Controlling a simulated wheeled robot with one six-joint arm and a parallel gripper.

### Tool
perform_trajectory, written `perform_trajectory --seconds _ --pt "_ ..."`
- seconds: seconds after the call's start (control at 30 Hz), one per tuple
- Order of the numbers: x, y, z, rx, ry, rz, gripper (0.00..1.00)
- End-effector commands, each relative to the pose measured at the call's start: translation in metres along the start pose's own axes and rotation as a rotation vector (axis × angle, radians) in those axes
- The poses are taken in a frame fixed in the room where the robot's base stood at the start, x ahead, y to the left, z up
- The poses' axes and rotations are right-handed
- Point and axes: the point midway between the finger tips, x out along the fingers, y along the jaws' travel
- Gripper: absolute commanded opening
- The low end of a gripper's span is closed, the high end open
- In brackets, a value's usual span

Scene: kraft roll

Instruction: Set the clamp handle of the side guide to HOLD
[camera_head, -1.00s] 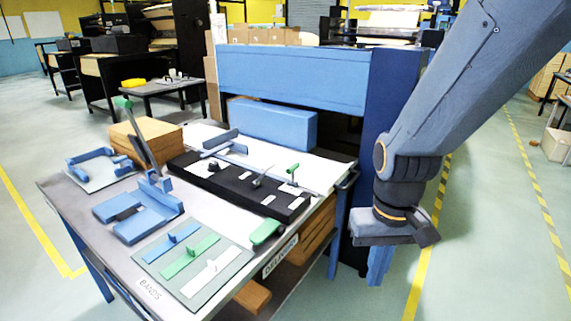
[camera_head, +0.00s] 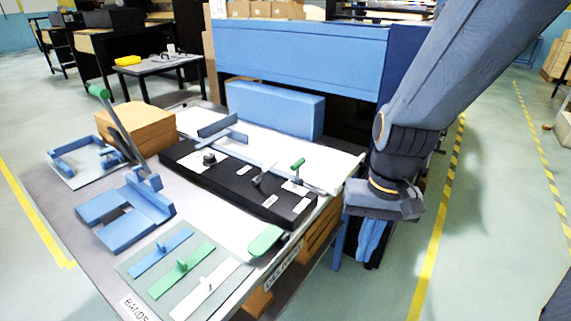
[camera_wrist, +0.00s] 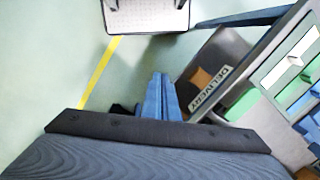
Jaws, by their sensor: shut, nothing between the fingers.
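A black bed (camera_head: 232,182) lies across the table. On the bed stand a dark round knob (camera_head: 209,158), a short grey lever (camera_head: 265,172) and a green-tipped lever (camera_head: 298,165) on a white plate. I cannot tell which lever is the side guide's clamp handle; the small labels are unreadable. My gripper (camera_head: 371,243) hangs right of the table, apart from the bed, pointing down. In the wrist view its blue fingers (camera_wrist: 161,98) are together and empty.
A green paddle (camera_head: 265,241) sits at the near edge by the DELIVERY label (camera_wrist: 208,88). A BANDS mat (camera_head: 140,268) holds three coloured strips. A blue cradle (camera_head: 125,214) and brown stack (camera_head: 138,128) stand left. A blue machine frame (camera_head: 300,60) rises behind. Floor is clear at right.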

Motion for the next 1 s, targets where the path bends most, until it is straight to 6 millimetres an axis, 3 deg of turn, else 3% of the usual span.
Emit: perform_trajectory --seconds 0.13,0.27,0.37,0.5,0.73,0.83,1.0 --pt "-0.004 -0.025 0.009 0.336 -0.102 -0.151 0.0" --pt "-0.014 -0.056 0.002 0.687 -0.206 -0.321 0.0" --pt "-0.026 -0.077 -0.016 0.952 -0.286 -0.46 0.0" --pt "-0.048 -0.095 -0.056 1.3 -0.386 -0.662 0.0" --pt "-0.078 -0.09 -0.12 1.694 -0.492 -0.934 0.0" --pt "-0.085 -0.084 -0.136 1.778 -0.512 -1.0 0.0" --pt "-0.088 -0.081 -0.145 1.823 -0.523 -1.039 0.0"
